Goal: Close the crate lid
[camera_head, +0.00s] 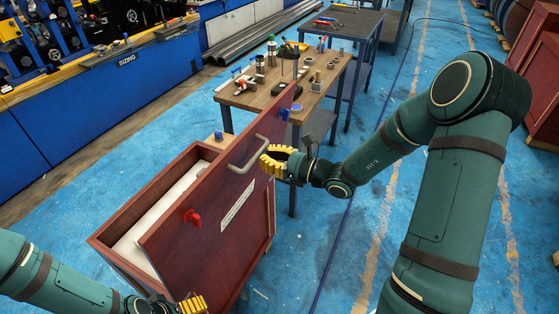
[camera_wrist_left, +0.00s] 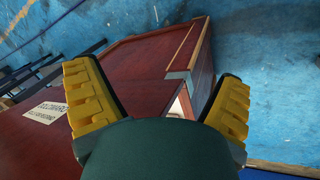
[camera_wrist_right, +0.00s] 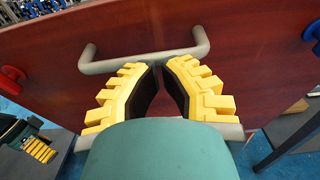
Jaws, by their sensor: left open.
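A dark red wooden crate (camera_head: 112,243) stands on the blue floor, with white lining inside. Its lid (camera_head: 237,219) is raised and tilted, with a grey handle (camera_head: 246,156), a red knob (camera_head: 192,217) and a white label. My right gripper (camera_head: 264,162) is at the lid's outer face near the handle. In the right wrist view its fingertips (camera_wrist_right: 158,64) are close together at the handle bar (camera_wrist_right: 145,62); whether they grip it is unclear. My left gripper (camera_head: 194,304) is low by the lid's lower edge.
A wooden workbench (camera_head: 262,100) with small parts and tools stands right behind the crate. A grey table (camera_head: 348,23) is further back. Blue cabinets (camera_head: 110,105) run along the left. Red crates (camera_head: 545,95) stand at far right. Blue floor between is open.

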